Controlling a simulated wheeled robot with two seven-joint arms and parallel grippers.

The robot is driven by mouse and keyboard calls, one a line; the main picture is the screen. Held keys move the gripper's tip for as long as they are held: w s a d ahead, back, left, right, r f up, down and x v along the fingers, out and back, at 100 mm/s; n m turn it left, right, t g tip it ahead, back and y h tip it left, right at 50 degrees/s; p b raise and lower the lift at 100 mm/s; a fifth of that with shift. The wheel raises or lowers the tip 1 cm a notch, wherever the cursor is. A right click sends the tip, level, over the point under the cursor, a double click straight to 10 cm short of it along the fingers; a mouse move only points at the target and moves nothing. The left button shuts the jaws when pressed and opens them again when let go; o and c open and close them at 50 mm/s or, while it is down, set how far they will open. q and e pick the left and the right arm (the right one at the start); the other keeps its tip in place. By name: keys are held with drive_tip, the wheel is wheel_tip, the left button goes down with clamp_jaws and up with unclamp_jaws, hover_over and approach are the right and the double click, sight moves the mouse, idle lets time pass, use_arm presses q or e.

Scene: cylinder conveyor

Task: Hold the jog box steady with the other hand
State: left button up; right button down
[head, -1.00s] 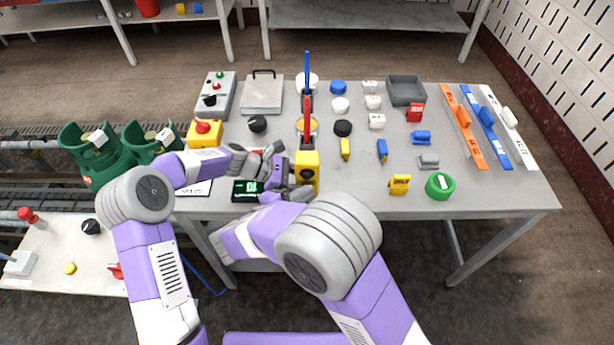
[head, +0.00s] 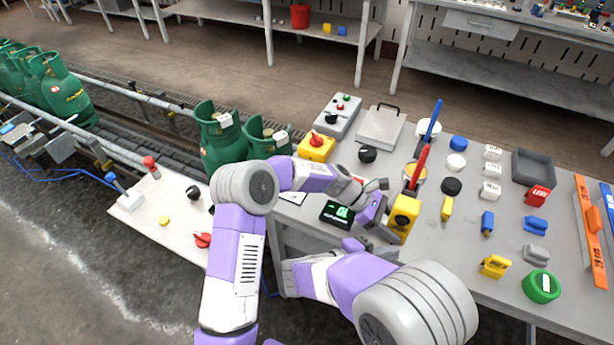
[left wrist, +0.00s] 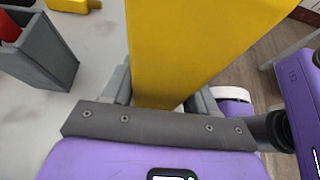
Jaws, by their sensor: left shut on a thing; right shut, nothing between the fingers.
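The jog box (head: 404,217), a yellow block with a dark round feature on its face, is upright at the table's near edge in the head view. My left gripper (head: 384,213) is shut on it from the left. The left wrist view shows the yellow body (left wrist: 195,45) between the two fingers (left wrist: 163,98); its lower end is hidden by the gripper. My right gripper (head: 388,248) is low beside the jog box, below the left one. It is shut and empty, partly hidden by my arm; I cannot tell whether it touches the box.
A display unit (head: 337,213) lies left of the jog box. Red (head: 418,168) and blue (head: 433,120) upright items stand behind it. A yellow box with a red knob (head: 316,147) and green cylinders (head: 222,135) are further left. Small parts cover the table's right side.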

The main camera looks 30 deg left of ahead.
idle(0.4)
use_arm(q)
drive_tip(key=o, duration=1.2)
drive_tip(key=shift+o, duration=0.2)
drive_tip(key=shift+a, duration=0.1)
drive_tip(key=v, duration=1.2)
